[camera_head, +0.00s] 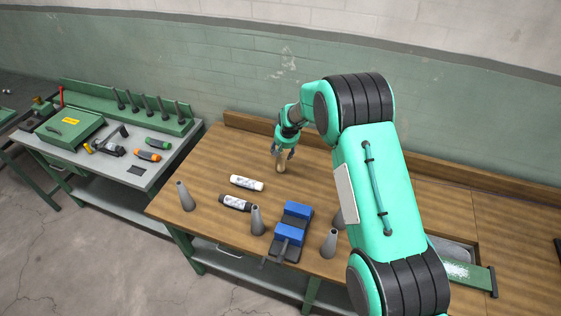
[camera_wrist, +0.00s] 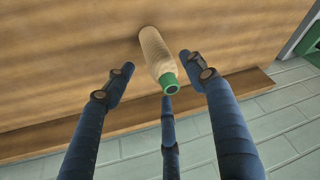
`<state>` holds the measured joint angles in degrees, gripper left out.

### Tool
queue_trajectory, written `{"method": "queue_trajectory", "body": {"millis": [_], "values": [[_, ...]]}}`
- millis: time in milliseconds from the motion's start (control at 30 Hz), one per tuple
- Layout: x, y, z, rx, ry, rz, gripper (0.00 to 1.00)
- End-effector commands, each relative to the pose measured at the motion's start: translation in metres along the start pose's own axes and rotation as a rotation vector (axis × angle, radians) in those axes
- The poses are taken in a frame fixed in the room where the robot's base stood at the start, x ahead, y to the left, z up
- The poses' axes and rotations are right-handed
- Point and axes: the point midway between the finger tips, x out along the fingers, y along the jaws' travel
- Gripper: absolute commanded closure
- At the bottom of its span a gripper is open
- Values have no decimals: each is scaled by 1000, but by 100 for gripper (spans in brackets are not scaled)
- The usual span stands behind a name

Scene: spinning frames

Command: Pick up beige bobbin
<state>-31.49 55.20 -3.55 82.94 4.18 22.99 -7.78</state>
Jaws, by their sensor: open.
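The beige bobbin (camera_head: 281,163) stands upright on the wooden table (camera_head: 330,200), towards the back, in the head view. In the wrist view the bobbin (camera_wrist: 156,52) shows a beige wound body and a green end that points towards the camera. My gripper (camera_head: 284,153) is above and around the bobbin's upper part. In the wrist view my gripper (camera_wrist: 157,78) has its blue fingers spread, two on the sides and one below. The green end lies between them, with gaps to the side fingers. Whether the lower finger touches it I cannot tell.
Several grey cones, one at the left (camera_head: 185,196), and a blue vise (camera_head: 293,229) stand nearer the front edge. A wall (camera_head: 240,75) rises behind. A metal bench (camera_head: 150,165) stands left.

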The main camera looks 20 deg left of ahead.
Motion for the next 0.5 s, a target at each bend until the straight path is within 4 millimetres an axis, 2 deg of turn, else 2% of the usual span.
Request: {"method": "queue_trajectory", "body": {"millis": [500], "values": [[5,0,1,0,-2,0,45]]}}
